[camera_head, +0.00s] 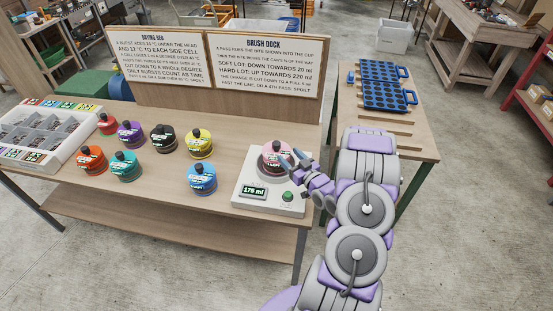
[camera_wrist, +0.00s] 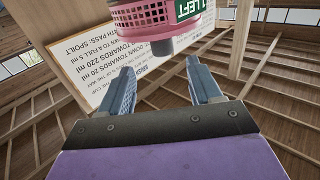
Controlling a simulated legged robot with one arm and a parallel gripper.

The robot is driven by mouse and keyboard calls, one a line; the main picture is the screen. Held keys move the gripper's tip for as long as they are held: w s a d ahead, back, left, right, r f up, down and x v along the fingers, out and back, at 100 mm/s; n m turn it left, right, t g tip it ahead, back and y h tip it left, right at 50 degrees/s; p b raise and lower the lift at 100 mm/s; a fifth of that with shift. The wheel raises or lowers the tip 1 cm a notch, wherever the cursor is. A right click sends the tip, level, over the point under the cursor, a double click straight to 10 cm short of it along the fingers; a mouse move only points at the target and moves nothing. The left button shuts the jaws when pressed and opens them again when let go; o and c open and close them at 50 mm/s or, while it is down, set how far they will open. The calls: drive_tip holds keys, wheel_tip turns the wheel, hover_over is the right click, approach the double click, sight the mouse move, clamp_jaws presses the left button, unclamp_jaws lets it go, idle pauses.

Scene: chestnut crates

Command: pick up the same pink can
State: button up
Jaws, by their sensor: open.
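The pink can (camera_head: 276,156) sits upright on the white dock (camera_head: 252,203) at the right end of the long table, with a dark knob on top. The dock's display reads 175 ml. My gripper (camera_head: 287,158) is at the can's right side, its fingers open. In the wrist view the pink can (camera_wrist: 157,22) is at the top, just beyond and between the tips of my open gripper (camera_wrist: 160,84), with a green label reading "1 LEFT". The jaws are empty. Whether a fingertip touches the can I cannot tell.
Several coloured cans stand left of the dock; the blue can (camera_head: 201,177) is nearest. A compartment tray (camera_head: 52,130) lies at the left end. The sign board (camera_head: 262,64) stands behind. A side table (camera_head: 415,142) with blue racks (camera_head: 388,97) is at the right.

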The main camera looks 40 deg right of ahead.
sight(279, 146)
drive_tip(key=w, duration=0.3)
drive_tip(key=shift+w+d, duration=0.1)
drive_tip(key=shift+w, duration=0.1)
drive_tip(key=shift+w+d+r+b, duration=0.1)
drive_tip(key=shift+w+b, duration=0.2)
drive_tip(key=shift+w, duration=1.1)
drive_tip(key=shift+w+r+b, duration=0.1)
drive_tip(key=shift+w+b, duration=0.15)
drive_tip(key=shift+w, duration=1.1)
drive_tip(key=shift+c, duration=0.3)
clamp_jaws()
